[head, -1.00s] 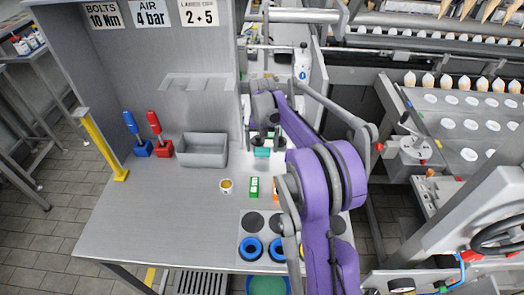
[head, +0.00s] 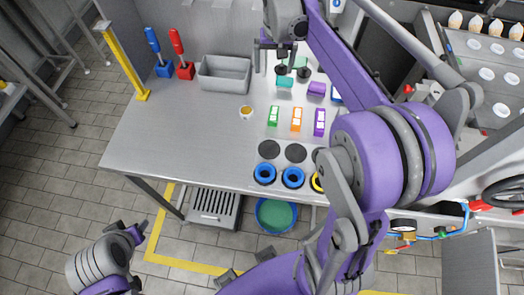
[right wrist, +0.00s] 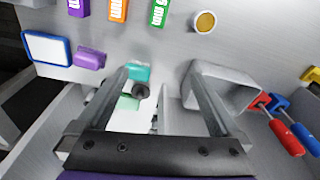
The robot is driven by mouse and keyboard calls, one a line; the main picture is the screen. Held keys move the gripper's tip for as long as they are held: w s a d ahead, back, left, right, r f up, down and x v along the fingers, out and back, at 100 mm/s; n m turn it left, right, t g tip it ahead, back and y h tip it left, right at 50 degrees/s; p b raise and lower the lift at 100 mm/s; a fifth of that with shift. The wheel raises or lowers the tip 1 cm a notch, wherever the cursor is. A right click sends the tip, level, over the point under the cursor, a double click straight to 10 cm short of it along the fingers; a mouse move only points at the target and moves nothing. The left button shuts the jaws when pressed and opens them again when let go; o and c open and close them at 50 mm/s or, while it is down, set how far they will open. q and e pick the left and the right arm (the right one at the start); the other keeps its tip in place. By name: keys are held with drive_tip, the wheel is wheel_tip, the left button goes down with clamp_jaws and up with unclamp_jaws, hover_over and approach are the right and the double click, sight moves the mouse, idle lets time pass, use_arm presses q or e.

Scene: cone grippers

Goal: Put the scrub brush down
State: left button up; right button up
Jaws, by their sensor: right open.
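A teal block (head: 285,83), possibly the scrub brush, lies on the grey worktable (head: 165,125); no bristles can be made out. In the right wrist view the teal block (right wrist: 138,72) shows beside one fingertip. My right gripper (head: 292,71) is open just behind it, with nothing seen between its fingers; I cannot tell whether it touches the block. A pale green piece (right wrist: 128,103) and a dark round part (right wrist: 141,91) show nearby. My left gripper (head: 137,233) is low at the left, off the table; its jaws are unclear.
A purple block (head: 316,89) lies right of the teal one. Green (head: 273,116), orange (head: 296,119) and purple (head: 319,122) boxes stand in front. A grey bin (head: 224,75) and red (head: 180,55) and blue (head: 157,54) handled tools stand left. The table's front left is clear.

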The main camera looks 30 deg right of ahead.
drive_tip(key=s+a+f+n+t, duration=0.1)
drive_tip(key=s+a+f+n, duration=0.1)
drive_tip(key=s+a, duration=0.3)
drive_tip(key=s+a+f+n+t, duration=0.2)
drive_tip(key=s+a+f, duration=0.2)
drive_tip(key=s+a, duration=0.2)
drive_tip(key=s+a+f+n+t, duration=0.1)
drive_tip(key=s+a+f+n, duration=0.1)
drive_tip(key=s+a, duration=0.3)
drive_tip(key=shift+s+a+f, duration=0.1)
drive_tip(key=shift+s+f, duration=0.1)
drive_tip(key=shift+s, duration=0.45)
drive_tip(key=shift+s+f, duration=0.25)
drive_tip(key=shift+s, duration=0.4)
drive_tip(key=shift+s+a+f, duration=0.1)
drive_tip(key=shift+s+f, duration=0.1)
drive_tip(key=shift+s, duration=0.45)
